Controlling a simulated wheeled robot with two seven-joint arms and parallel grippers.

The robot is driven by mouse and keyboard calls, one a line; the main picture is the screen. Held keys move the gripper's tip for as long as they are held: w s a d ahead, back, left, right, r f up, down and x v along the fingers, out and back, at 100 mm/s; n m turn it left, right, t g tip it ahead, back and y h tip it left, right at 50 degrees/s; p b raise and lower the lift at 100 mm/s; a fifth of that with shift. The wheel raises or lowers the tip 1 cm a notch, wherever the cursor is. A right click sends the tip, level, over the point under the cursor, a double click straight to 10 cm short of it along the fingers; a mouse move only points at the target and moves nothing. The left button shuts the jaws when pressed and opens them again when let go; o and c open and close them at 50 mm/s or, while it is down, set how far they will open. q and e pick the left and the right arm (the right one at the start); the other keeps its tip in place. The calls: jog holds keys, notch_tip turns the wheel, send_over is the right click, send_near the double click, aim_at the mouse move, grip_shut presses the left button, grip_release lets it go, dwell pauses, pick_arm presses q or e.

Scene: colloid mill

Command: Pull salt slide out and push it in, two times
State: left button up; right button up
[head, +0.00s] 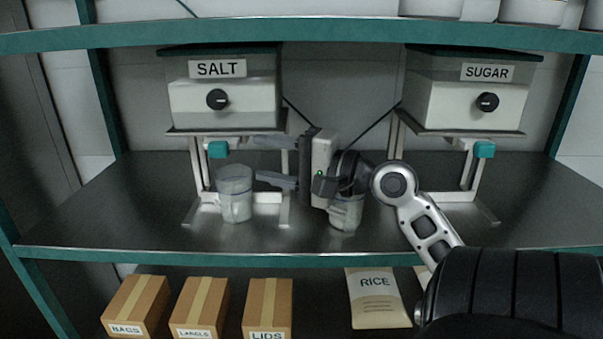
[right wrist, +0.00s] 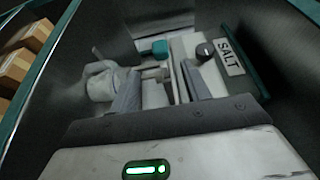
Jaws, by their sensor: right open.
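The salt bin (head: 222,100) stands at the left on a metal stand, labelled SALT, with a black knob. Its slide shows as a teal handle (head: 218,149) under the bin; in the right wrist view the teal handle (right wrist: 154,48) lies beyond my fingers. My right gripper (head: 260,160) is open, to the right of the handle and apart from it, its fingers pointing left. Between the fingers in the right wrist view (right wrist: 160,84) I see no held object. My left gripper is not in view.
A clear jug (head: 235,194) stands below the salt slide, close to my lower finger. Another jug (head: 346,214) is partly behind my right gripper. The sugar bin (head: 476,105) with its teal handle (head: 484,149) is at right. Boxes (head: 199,307) and a rice bag (head: 377,298) sit below.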

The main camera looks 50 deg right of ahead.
jog(key=v, duration=0.5)
jog(key=shift+s+d+b, duration=0.1)
jog(key=shift+s+b, duration=0.2)
jog(key=shift+b, duration=0.1)
